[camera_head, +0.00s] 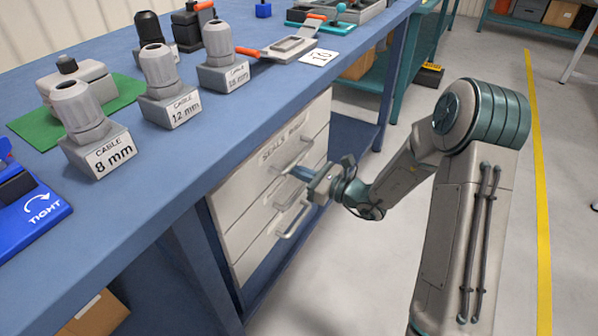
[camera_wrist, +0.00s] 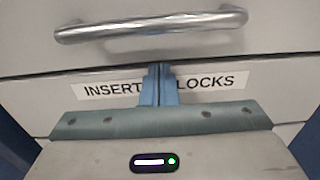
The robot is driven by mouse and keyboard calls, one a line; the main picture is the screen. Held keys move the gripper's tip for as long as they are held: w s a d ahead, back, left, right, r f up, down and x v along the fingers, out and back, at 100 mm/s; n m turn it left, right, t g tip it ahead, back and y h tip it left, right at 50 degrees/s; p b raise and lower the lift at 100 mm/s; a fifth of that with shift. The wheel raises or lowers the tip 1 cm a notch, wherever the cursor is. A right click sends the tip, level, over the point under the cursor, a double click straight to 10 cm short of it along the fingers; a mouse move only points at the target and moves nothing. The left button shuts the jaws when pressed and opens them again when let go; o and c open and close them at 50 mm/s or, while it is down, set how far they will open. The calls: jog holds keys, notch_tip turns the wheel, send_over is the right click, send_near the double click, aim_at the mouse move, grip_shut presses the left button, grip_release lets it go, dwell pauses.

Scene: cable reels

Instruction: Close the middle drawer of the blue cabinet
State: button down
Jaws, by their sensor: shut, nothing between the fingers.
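The cabinet (camera_head: 232,205) shows pale drawer fronts under a blue workbench. The top drawer (camera_head: 250,172) has a label reading "SEALS" and more I cannot read. The middle drawer (camera_head: 258,214) is below it and shows in the wrist view (camera_wrist: 30,105) with a label (camera_wrist: 208,82) partly hidden by my fingers, reading "INSERT" and "LOCKS". My gripper (camera_head: 298,173) is shut and empty, its blue fingertips (camera_wrist: 158,70) at the label, touching or very near that front. The middle drawer's handle is hidden in the wrist view. I cannot tell whether this drawer stands slightly out.
A metal handle (camera_wrist: 150,25) is above my fingers in the wrist view. A lower handle (camera_head: 293,222) sticks out below my gripper. The blue bench top (camera_head: 215,125) overhangs the drawers and carries cable blocks (camera_head: 95,140). The floor (camera_head: 480,80) beside my arm is clear.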

jog(key=shift+d+r, duration=0.2)
jog(key=shift+d, duration=0.05)
jog(key=p+v, duration=0.3)
jog(key=v, duration=1.1)
jog(key=s+a+r+n+g+h+p, duration=0.25)
jog(key=s+r+n+g+p, duration=0.25)
jog(key=s+r+n+p, duration=0.3)
jog(key=s+a+r+n+g+h+p, duration=0.1)
jog(key=s+r+n+g+h+p, duration=0.45)
jog(key=r, duration=0.45)
jog(key=s+d+r+n+t+h+p, duration=0.1)
jog(key=s+d+r+n+h+p, duration=0.1)
jog(key=r, duration=0.4)
jog(key=s+d+r+n+t+h+p, duration=0.2)
jog(key=d+r+n+h+p, duration=0.1)
jog(key=d+r+n+p, duration=0.1)
jog(key=s+d+r+n+t+h+p, duration=0.2)
jog(key=d+r+n+h+p, duration=0.1)
jog(key=r, duration=0.5)
jog(key=d+p, duration=0.1)
jog(key=p, duration=0.1)
jog(key=shift+s+r+n+p, duration=0.3)
jog(key=shift+s+r+n, duration=0.05)
